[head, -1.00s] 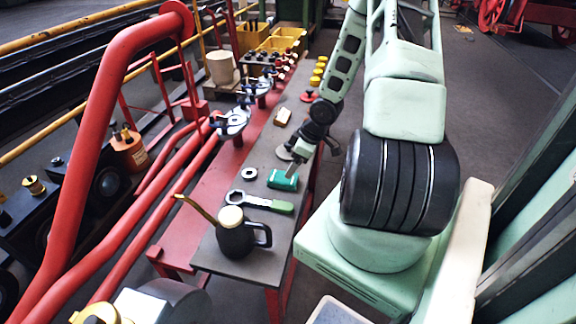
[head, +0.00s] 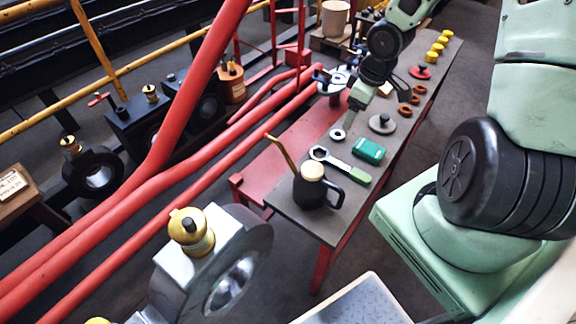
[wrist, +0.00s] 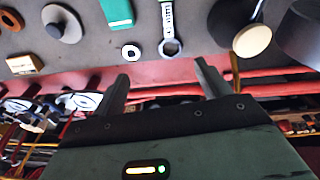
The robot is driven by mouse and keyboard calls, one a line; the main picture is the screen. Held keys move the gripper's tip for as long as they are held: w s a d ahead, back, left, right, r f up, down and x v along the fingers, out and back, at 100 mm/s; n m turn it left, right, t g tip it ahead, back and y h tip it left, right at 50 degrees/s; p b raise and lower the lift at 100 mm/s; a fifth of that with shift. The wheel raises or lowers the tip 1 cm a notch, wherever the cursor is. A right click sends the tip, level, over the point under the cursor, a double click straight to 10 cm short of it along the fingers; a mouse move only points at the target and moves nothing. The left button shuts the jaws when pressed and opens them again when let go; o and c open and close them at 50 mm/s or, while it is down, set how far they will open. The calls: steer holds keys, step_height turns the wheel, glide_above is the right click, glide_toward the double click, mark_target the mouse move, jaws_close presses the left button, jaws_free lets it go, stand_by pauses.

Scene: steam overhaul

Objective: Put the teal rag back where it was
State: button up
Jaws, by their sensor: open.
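The teal rag (head: 368,150) lies folded on the dark bench top (head: 280,200), beside the green-handled spanner (head: 341,164) and in front of a grey disc with a knob (head: 382,124). Part of the rag also shows at the top edge of the wrist view (wrist: 117,12). My gripper (head: 350,115) is above the bench, beyond the rag and apart from it. In the wrist view its two fingers (wrist: 162,74) are spread with nothing between them.
A black oil can (head: 316,190) with a brass spout stands near the bench's front end. A small washer (head: 337,135) lies near my gripper. Rust-coloured rings (head: 405,111), a red-based part (head: 420,72) and yellow caps (head: 437,50) line the far part. Red pipes (head: 190,170) run alongside.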

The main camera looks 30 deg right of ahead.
steer(key=s+a+r, duration=0.3)
steer(key=a+r, duration=0.1)
steer(key=a, duration=0.4)
steer(key=s+a+r+n+g, duration=0.1)
steer(key=s+a+r, duration=0.15)
steer(key=a, duration=0.55)
steer(key=s+a+r, duration=0.3)
steer(key=a+r, duration=0.2)
steer(key=a, duration=0.3)
steer(key=s+a+r+n+g, duration=0.1)
steer(key=s+a+r, duration=0.2)
steer(key=s+a, duration=0.3)
steer(key=s, duration=0.3)
steer(key=shift+s+a, duration=0.15)
steer(key=shift+a, duration=0.2)
steer(key=shift+r, duration=0.1)
step_height(320, 180, up, 8)
steer(key=p, duration=0.8)
